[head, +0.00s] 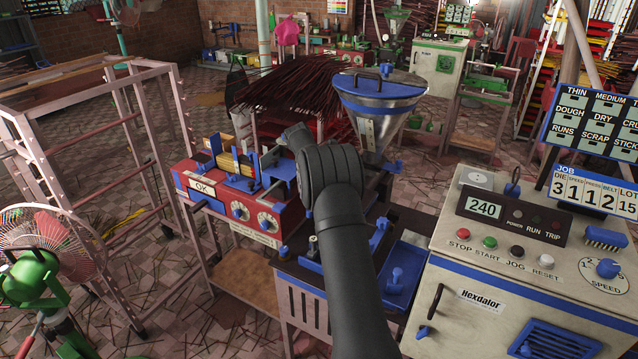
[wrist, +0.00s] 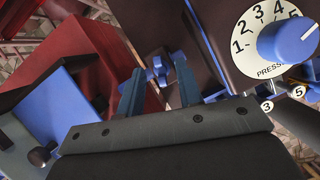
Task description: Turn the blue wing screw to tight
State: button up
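A small blue wing screw (wrist: 157,70) shows in the wrist view, in front of a dark machine face. My gripper (wrist: 160,65) is open, with one blue finger to the left of the screw and one to the right. A gap shows between the screw and each finger, so it is not clamped; how deep it sits between the fingertips I cannot tell. In the head view my arm and wrist reach over the red machine (head: 290,222) and hide the fingers. I cannot pick out this screw in that view.
A white pressure dial with a blue knob (wrist: 287,38) is close to the right of my fingers. A red block (wrist: 75,50) and a blue part (wrist: 45,105) lie to the left. In the head view a steel hopper (head: 380,100) and a control cabinet (head: 500,260) stand to the right.

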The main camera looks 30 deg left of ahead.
jog(key=shift+w+f, duration=0.1)
jog(key=shift+f, duration=0.05)
jog(key=shift+c, duration=0.2)
grip_shut()
jog(key=shift+m, duration=0.3)
jog(key=m+h, duration=0.1)
jog(key=m, duration=0.1)
jog(key=m+g, duration=0.1)
jog(key=m, duration=0.1)
jog(key=shift+w+a+h, duration=0.1)
jog(key=shift+h, duration=0.3)
jog(key=shift+m+g+h, duration=0.4)
jog(key=shift+m+g, duration=0.1)
jog(key=shift+m, duration=1.6)
